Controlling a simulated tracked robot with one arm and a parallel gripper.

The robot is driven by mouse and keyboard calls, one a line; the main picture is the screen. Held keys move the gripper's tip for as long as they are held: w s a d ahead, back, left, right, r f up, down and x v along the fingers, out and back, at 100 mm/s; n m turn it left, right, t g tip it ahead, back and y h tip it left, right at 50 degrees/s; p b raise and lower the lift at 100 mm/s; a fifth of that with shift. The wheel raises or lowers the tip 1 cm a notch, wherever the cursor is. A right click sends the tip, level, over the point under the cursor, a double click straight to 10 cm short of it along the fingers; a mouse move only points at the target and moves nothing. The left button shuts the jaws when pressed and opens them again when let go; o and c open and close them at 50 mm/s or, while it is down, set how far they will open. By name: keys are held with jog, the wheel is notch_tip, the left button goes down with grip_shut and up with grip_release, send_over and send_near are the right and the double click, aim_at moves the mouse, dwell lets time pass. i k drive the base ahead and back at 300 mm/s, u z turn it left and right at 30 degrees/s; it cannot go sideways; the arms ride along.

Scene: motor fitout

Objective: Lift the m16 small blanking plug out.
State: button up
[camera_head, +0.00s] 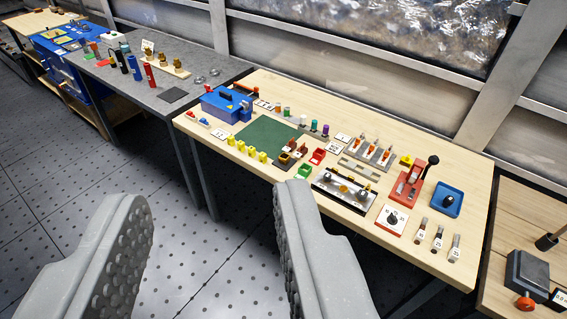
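My gripper (208,200) is open and empty. Its two grey fingers stand wide apart in the lower part of the view, in front of the light wood bench (235,163) and well short of it. I cannot make out for sure which part is the M16 small blanking plug. A metal panel (345,189) with dark round parts on it lies near the bench's front edge. A white plate (392,221) with one dark knob lies to its right.
A blue box (227,104), a green mat (268,138), yellow blocks (250,152), a red device with a lever (410,187) and a blue tray (447,201) crowd the bench. A grey bench (200,57) stands beyond to the left. Floor (190,240) is clear between my fingers.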

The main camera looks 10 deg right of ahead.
aim_at(327, 176)
jog(key=u, duration=0.2)
jog(key=i, duration=1)
jog(key=z, duration=0.5)
jog(key=i, duration=0.65)
jog(key=z, duration=0.6)
